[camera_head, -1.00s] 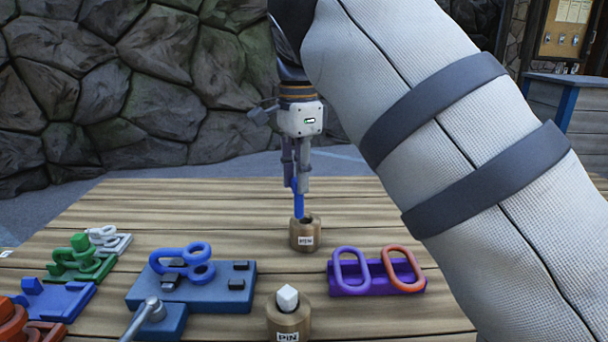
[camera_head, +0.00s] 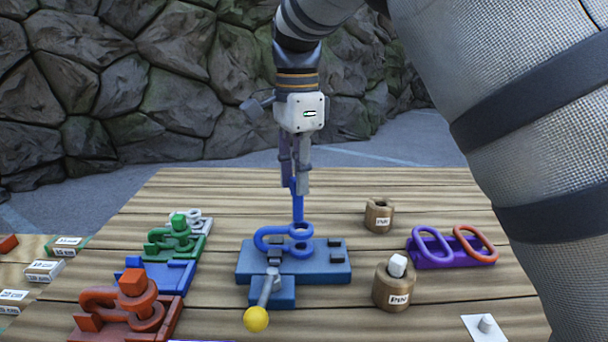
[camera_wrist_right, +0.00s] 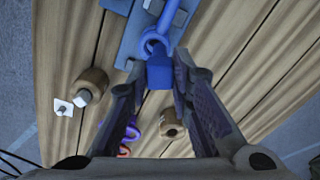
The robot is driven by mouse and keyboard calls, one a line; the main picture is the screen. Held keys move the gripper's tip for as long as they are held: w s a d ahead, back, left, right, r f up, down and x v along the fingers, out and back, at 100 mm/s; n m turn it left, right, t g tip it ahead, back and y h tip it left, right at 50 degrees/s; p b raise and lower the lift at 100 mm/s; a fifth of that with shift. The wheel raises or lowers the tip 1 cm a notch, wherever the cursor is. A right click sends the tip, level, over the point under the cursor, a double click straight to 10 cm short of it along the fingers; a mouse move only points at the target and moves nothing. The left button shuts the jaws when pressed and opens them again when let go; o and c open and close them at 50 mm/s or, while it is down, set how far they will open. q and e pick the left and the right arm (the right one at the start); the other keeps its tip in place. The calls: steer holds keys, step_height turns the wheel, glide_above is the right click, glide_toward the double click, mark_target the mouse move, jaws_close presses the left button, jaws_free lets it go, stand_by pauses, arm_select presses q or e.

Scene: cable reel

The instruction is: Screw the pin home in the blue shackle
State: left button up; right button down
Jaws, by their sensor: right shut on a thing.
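My right gripper (camera_head: 295,184) is shut on the blue pin (camera_head: 298,209), which hangs upright below the fingers. The pin's lower end is at or just above the upper eye of the blue shackle (camera_head: 266,238); I cannot tell whether it has entered. The shackle lies on a blue fixture (camera_head: 328,270), its two eyes stacked at the right end. In the right wrist view the pin's square blue head (camera_wrist_right: 160,73) sits between the fingers, with the shackle (camera_wrist_right: 153,42) just beyond. My left gripper is not in view.
A clamp lever with a yellow knob (camera_head: 256,319) sticks out in front of the fixture. Right are an empty pin holder (camera_head: 379,216), a holder with a white pin (camera_head: 393,289) and a purple rack of links (camera_head: 438,258). Red (camera_head: 126,308) and green shackle sets (camera_head: 174,240) stand left.

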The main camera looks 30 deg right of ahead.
mark_target(301, 222)
steer(key=shift+s, duration=0.4)
steer(key=shift+s+f, duration=0.2)
steer(key=shift+f, duration=0.1)
steer(key=shift+w+f, duration=0.2)
steer(key=shift+f, duration=0.45)
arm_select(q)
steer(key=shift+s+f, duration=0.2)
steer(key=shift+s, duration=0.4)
arm_select(e)
steer(key=shift+s+f, duration=0.1)
steer(key=shift+f, duration=0.55)
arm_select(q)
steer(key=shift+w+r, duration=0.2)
arm_select(e)
steer(key=shift+f, duration=1)
